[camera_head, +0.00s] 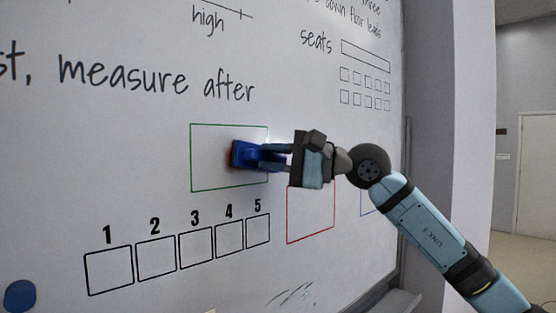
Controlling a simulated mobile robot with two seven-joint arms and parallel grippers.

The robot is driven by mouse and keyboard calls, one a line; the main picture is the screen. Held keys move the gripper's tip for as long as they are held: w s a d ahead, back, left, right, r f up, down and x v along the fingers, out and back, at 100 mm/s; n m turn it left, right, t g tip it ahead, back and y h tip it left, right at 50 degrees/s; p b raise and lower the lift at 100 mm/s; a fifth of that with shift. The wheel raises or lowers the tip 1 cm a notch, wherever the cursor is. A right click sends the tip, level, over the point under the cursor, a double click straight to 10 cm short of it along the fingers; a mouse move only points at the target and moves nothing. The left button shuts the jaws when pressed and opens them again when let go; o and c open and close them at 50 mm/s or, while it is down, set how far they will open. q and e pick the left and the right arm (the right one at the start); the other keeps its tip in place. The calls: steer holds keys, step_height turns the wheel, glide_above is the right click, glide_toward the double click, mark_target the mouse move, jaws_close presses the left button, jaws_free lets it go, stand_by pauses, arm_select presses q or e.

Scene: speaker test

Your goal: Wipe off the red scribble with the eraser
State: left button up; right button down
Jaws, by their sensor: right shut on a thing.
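My right gripper (268,156) comes in from the right and is shut on a blue eraser (242,154). The eraser is at the whiteboard (150,145), over the right part of a green outlined box (191,160). Whether it touches the board is hard to tell. A faint reddish edge shows at the eraser's left side; no clear red scribble is visible, and the area behind the eraser and gripper is hidden. My left gripper is not in view.
A red outlined box (288,222) and a partly hidden blue outlined box (362,203) lie below and right. A row of numbered boxes (108,270), grey strokes (292,295) and a blue disc (20,295) are lower. The board's frame and ledge (388,301) are at right.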

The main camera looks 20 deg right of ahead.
mark_target(245, 159)
steer(key=shift+s+a+b, duration=0.2)
steer(key=shift+s+a, duration=0.15)
steer(key=shift+a, duration=0.6)
steer(key=shift+s+a+b, duration=0.25)
steer(key=shift+s+a, duration=0.05)
steer(key=shift+a, duration=0.7)
steer(key=shift+s+a+b, duration=0.2)
steer(key=shift+s+a, duration=0.15)
steer(key=shift+a, duration=0.6)
steer(key=s+b, duration=0.1)
steer(key=s, duration=0.1)
steer(key=s+d+b, duration=0.2)
steer(key=s, duration=0.1)
steer(key=shift+s, duration=0.3)
